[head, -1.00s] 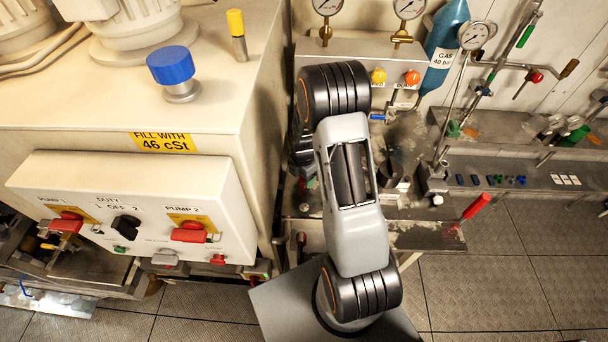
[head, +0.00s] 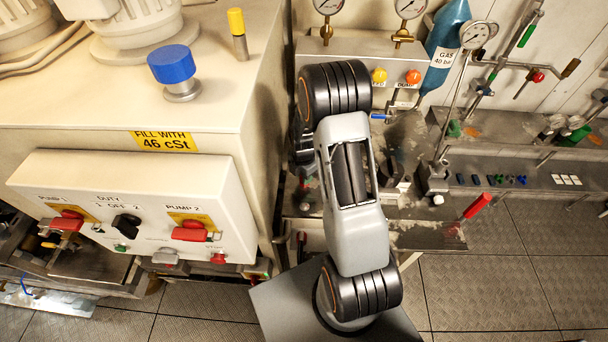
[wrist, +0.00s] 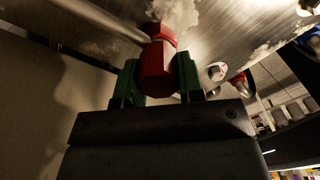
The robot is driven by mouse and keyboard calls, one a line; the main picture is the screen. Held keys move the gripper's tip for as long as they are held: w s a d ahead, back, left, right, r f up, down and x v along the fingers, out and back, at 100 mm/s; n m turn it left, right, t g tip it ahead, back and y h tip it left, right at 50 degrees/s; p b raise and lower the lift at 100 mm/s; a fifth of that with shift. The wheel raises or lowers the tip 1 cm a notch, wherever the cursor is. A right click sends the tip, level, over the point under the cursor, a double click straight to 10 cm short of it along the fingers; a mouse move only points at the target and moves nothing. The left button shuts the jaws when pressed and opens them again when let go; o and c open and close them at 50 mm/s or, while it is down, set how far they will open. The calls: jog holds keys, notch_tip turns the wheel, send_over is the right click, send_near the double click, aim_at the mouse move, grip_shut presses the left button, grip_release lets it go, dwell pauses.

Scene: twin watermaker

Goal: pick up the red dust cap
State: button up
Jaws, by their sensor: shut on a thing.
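The red dust cap (wrist: 154,74) shows in the wrist view as a faceted red piece between the two green fingers of my gripper (wrist: 157,83). My gripper is shut on it, with one finger on each side. A second red part (wrist: 157,32) lies directly behind the cap, against a grey metal surface with pale stains; I cannot tell whether the two are joined or apart. In the head view my arm hides the gripper and the cap.
A grey rod (wrist: 98,20) runs in from the left close to the cap. In the head view a metal bench (head: 425,235) with a red-handled lever (head: 477,205) lies right of my arm. A cream cabinet with a pump panel (head: 130,205) stands close on the left.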

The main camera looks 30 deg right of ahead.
jog(key=shift+r, duration=0.1)
jog(key=shift+w+r, duration=0.1)
jog(key=shift+r, duration=0.45)
jog(key=s+d+r+b, duration=0.2)
jog(key=s+r, duration=0.9)
jog(key=s, duration=0.3)
jog(key=shift+d+r+b, duration=0.3)
jog(key=shift+r+b, duration=0.1)
jog(key=o, duration=0.5)
jog(key=c, duration=0.5)
